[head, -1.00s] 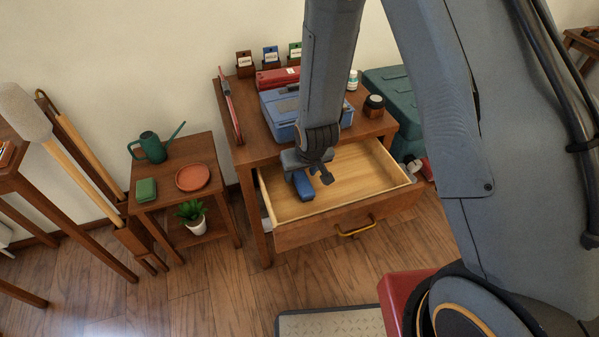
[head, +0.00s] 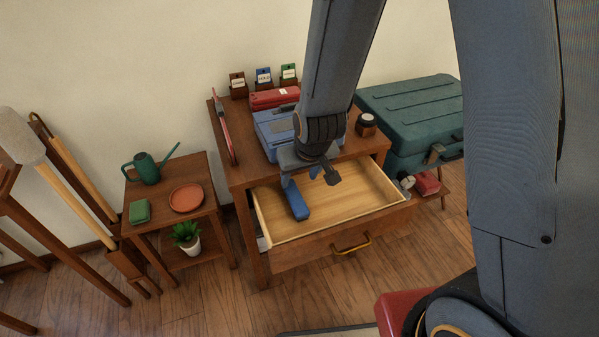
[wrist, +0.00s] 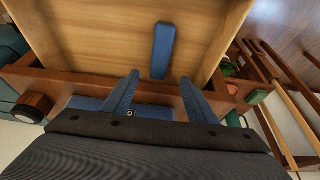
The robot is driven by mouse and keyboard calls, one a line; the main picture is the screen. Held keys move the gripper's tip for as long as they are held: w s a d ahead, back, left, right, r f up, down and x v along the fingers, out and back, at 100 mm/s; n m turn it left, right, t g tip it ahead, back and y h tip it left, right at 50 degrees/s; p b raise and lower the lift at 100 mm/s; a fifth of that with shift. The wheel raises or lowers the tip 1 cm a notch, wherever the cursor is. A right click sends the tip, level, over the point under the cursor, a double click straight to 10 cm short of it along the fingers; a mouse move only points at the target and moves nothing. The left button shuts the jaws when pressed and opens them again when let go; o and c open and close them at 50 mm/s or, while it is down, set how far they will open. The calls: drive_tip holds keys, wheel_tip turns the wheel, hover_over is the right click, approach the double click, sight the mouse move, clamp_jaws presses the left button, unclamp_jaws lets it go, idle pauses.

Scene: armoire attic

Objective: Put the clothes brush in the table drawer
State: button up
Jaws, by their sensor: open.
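The blue clothes brush (head: 297,204) lies on the wooden floor of the open table drawer (head: 345,236), in its left part. In the wrist view the brush (wrist: 162,50) lies flat and apart from my fingers. My gripper (head: 311,178) is above the back of the drawer, behind and over the brush. In the wrist view my gripper (wrist: 160,88) has its two fingers spread with nothing held between them. The drawer is pulled out, with a brass handle (head: 351,244) on its front.
The table top (head: 238,172) holds a blue box (head: 272,134), a red case (head: 273,98), a dark jar (head: 366,124) and small card holders. A green suitcase (head: 410,110) stands right. A side table (head: 205,208) with a watering can (head: 146,168) stands left.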

drive_tip(key=s+d+r+m+g+h, duration=0.1)
drive_tip(key=s+d+r+m+g, duration=0.2)
drive_tip(key=s+d+r, duration=0.8)
drive_tip(key=s+d+g, duration=0.1)
drive_tip(key=s+d, duration=0.2)
drive_tip(key=shift+s+r, duration=0.25)
drive_tip(key=shift+d, duration=0.1)
